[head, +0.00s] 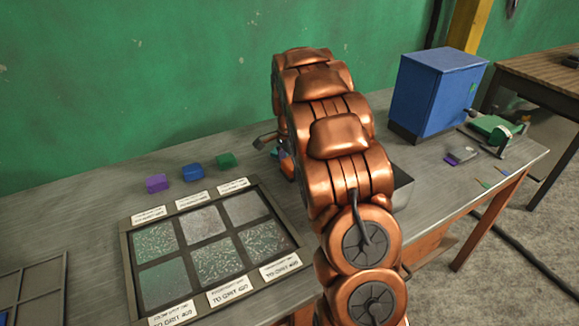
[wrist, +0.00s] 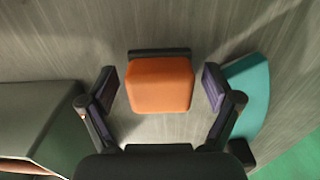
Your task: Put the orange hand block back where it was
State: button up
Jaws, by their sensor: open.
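The orange hand block (wrist: 160,85) shows in the wrist view, with a dark strip along its far edge. My gripper (wrist: 161,88) is open, with one finger on each side of the block and a visible gap on both sides. Whether the block rests on the bench directly cannot be told. In the head view my arm hides most of the gripper and the block. A purple block (head: 157,183), a blue block (head: 193,173) and a green block (head: 226,161) stand in a row behind a framed panel tray (head: 126,255) with labels.
In the wrist view a teal object (wrist: 252,92) lies close right of the gripper and a grey box-like thing (wrist: 40,118) lies left. In the head view a blue cabinet (head: 432,95) and a green tool (head: 494,129) stand right. A compartment tray (head: 35,280) is at far left.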

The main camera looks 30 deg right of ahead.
aim_at(289, 163)
jog(key=shift+r, duration=0.1)
notch_tip(289, 163, up, 12)
jog(key=b, duration=0.1)
jog(key=shift+b, duration=0.3)
dwell(0.3)
jog(key=shift+s+a, duration=0.1)
jog(key=shift+a, duration=0.05)
jog(key=s+a+f+n+g, duration=0.1)
jog(key=s+a+n, duration=0.6)
jog(key=s+a, duration=0.45)
jog(key=s+a+f+n, duration=0.1)
jog(key=s+a+n, duration=0.6)
jog(key=s, duration=0.8)
jog(key=s+a+f+n, duration=0.2)
jog(key=s, duration=0.3)
jog(key=s+a+f+n, duration=0.2)
jog(key=s+n, duration=0.1)
jog(key=s, duration=0.3)
jog(key=shift+s+a+f+g, duration=0.15)
jog(key=shift+a+f+g, duration=0.1)
jog(key=shift+g, duration=0.15)
notch_tip(289, 163, up, 5)
jog(key=p, duration=0.5)
jog(key=shift+r, duration=0.2)
